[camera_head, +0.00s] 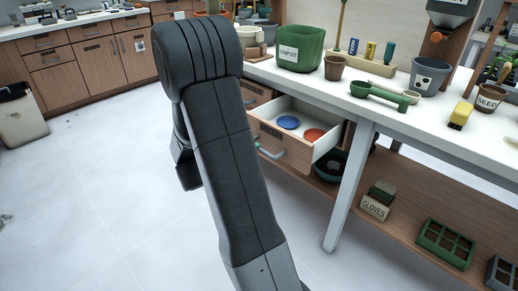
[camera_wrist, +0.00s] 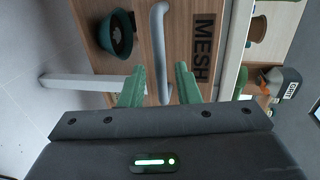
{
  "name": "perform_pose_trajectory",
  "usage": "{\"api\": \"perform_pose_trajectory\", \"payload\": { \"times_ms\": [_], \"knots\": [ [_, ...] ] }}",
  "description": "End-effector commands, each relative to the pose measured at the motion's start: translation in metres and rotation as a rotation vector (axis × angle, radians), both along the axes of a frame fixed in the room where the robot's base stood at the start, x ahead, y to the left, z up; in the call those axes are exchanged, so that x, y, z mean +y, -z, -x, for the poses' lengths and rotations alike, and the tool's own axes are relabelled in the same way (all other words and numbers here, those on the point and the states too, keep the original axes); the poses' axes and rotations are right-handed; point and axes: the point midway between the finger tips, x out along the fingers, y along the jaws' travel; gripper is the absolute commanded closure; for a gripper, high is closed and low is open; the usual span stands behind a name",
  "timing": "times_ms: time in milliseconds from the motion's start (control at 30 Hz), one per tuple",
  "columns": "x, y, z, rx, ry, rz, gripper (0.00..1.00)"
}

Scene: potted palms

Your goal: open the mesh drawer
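The mesh drawer front (camera_wrist: 184,20) fills the middle of the wrist view, with a dark MESH label (camera_wrist: 204,50). Its grey bar handle (camera_wrist: 158,45) runs down between the two green fingers of my gripper (camera_wrist: 160,88). The fingers are apart, one on each side of the bar, with visible gaps. In the head view one drawer (camera_head: 285,147) stands pulled out under the bench, with a blue disc (camera_head: 288,122) and a red disc (camera_head: 314,135) inside. Its label is too small to read there, but it appears to be the same drawer.
The bench top (camera_head: 330,95) carries a green compost bin (camera_head: 301,48), pots and a green scoop (camera_head: 385,93). A bench leg (camera_head: 350,190) stands right of the drawer. A teal bowl (camera_wrist: 115,35) sits on the lower shelf.

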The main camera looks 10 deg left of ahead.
Motion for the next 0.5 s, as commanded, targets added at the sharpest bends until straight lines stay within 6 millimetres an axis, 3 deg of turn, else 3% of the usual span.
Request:
{"api": "perform_pose_trajectory", "payload": {
  "times_ms": [200, 500],
  "knots": [
    [0.029, -0.013, 0.039, 0.0, -0.004, 0.0, 0.71],
    [0.053, -0.02, 0.072, 0.0, -0.001, 0.0, 0.71]
  ]
}}
